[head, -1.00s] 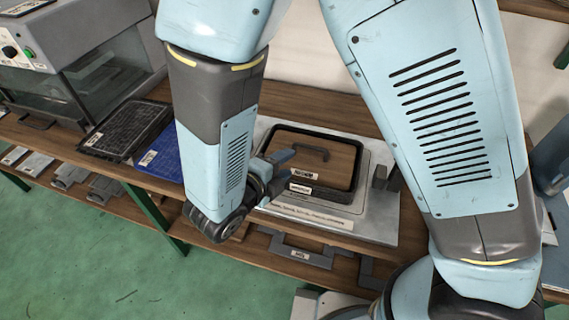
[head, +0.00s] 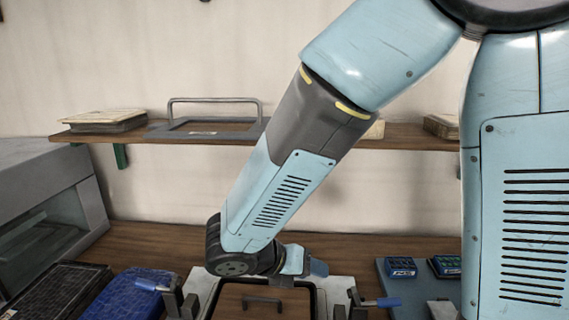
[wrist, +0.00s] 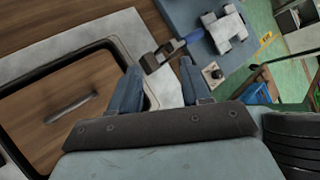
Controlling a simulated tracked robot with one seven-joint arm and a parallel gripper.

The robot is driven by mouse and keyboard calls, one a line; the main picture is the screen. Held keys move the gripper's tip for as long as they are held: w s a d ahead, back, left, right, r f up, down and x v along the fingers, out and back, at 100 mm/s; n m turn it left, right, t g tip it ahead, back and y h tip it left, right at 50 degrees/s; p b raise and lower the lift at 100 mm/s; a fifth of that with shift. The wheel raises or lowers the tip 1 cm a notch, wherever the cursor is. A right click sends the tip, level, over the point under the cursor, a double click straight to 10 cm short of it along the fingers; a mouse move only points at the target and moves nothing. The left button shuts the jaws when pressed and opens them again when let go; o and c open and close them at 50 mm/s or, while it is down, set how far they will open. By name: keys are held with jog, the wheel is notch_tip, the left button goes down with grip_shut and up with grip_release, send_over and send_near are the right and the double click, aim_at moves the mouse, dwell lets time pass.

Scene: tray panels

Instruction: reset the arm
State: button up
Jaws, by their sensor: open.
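My gripper (head: 303,265) is at the end of my bent arm, low in the middle of the head view, above the back of a framed tray panel. In the wrist view my gripper (wrist: 160,78) shows two blue fingers spread apart with nothing between them. The tray panel (head: 248,301) has a wood-look face, a dark rim and a bar handle. It also shows at the left of the wrist view (wrist: 38,118). The panel sits in a pale fixture (wrist: 125,32), and the gripper is apart from its handle.
Blue-handled clamps (head: 172,294) stand beside the panel. Black and blue trays (head: 130,297) lie at left by a grey glass-fronted machine (head: 50,215). A blue board (head: 415,285) is at right. A wall shelf (head: 210,132) behind my arm holds a handled frame (head: 213,112).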

jog(key=s+d+r+m+y, duration=0.3)
jog(key=d+r+m, duration=0.5)
jog(key=m, duration=0.8)
jog(key=s+d+r+m+y, duration=0.2)
jog(key=d+r+m+y, duration=0.3)
jog(key=m, duration=1.1)
jog(key=d+r, duration=0.3)
jog(key=d, duration=0.2)
jog(key=shift+s+d+r, duration=0.35)
jog(key=shift+s+r, duration=0.05)
